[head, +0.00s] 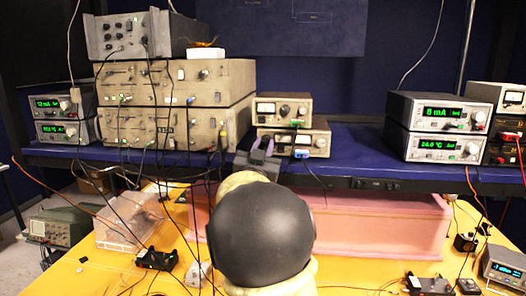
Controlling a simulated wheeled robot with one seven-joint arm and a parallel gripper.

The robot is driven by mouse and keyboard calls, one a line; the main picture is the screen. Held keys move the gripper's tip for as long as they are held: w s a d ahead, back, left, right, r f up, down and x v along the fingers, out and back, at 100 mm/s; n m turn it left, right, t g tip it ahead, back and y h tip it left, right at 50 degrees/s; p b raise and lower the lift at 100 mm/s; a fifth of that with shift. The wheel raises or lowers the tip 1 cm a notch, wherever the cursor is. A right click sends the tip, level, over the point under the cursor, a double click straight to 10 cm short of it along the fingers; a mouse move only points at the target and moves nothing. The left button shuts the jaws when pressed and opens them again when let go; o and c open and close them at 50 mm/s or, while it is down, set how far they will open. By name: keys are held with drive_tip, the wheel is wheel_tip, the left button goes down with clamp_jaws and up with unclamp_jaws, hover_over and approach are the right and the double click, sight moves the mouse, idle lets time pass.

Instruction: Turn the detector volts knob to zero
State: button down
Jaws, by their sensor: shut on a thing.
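Two small beige instrument units are stacked on the blue shelf, an upper one (284,109) and a lower one (303,142). The panel lettering is too small to read, so the knob's label and setting cannot be told. My dark rounded arm link hides what lies below the gripper.
Large beige rack units (180,82) with cables stand left of the small units. Power supplies with green displays (438,112) stand at the right. Black cables hang over the shelf edge. A pink foam block (385,225) lies on the yellow table (375,272) below. The shelf right of the small units is clear.

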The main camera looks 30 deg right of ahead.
drive_tip(key=n+y+b, duration=0.1)
drive_tip(key=n, duration=0.1)
drive_tip(key=n+t+y+b, duration=0.1)
drive_tip(key=n+b, duration=0.1)
drive_tip(key=n+t+y+b, duration=0.1)
drive_tip(key=n+b, duration=0.1)
drive_tip(key=n, duration=0.1)
drive_tip(key=shift+s+d+f, duration=0.15)
drive_tip(key=shift+d+f, duration=0.1)
drive_tip(key=n+y+b, duration=0.1)
drive_tip(key=n, duration=0.1)
drive_tip(key=n+y+b, duration=0.1)
drive_tip(key=n, duration=0.1)
drive_tip(key=n+y+b, duration=0.1)
drive_tip(key=n, duration=0.2)
drive_tip(key=shift+s+d+r+t+y+b, duration=0.1)
drive_tip(key=shift+r+t+y+b, duration=0.2)
drive_tip(key=shift+t, duration=0.1)
drive_tip(key=c, duration=1.2)
unclamp_jaws()
drive_tip(key=shift+c, duration=0.2)
